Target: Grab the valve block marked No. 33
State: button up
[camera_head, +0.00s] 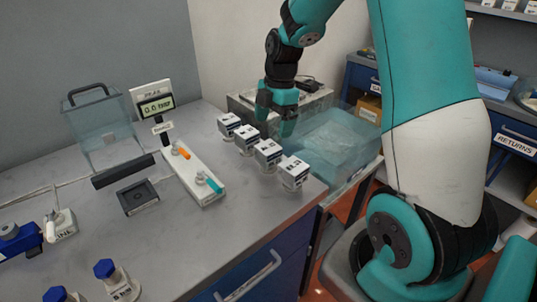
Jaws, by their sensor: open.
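Several small white valve blocks with dark printed labels stand in a row at the right edge of the grey bench. The row runs from a far block (229,124) through two middle blocks (246,138) (267,154) to a near block (293,172). The labels are too small to read surely, so I cannot tell which is No. 33. My gripper (276,118) is open, pointing down, and appears empty. In the picture it shows just beyond and to the right of the row, apart from the blocks.
A white board with orange and teal handles (196,172) lies left of the row. A display (153,103) and clear box (100,122) stand behind it. A clear bin (335,140) is right of the bench. The front middle of the bench is bare.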

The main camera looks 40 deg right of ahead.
aim_at(269, 146)
jog(key=f, duration=0.3)
jog(key=a+f+p, duration=0.1)
jog(key=f, duration=0.3)
jog(key=f+p, duration=0.1)
jog(key=f, duration=0.2)
jog(key=shift+w+a+f, duration=0.15)
jog(key=shift+a, duration=0.25)
jog(key=c, duration=1.4)
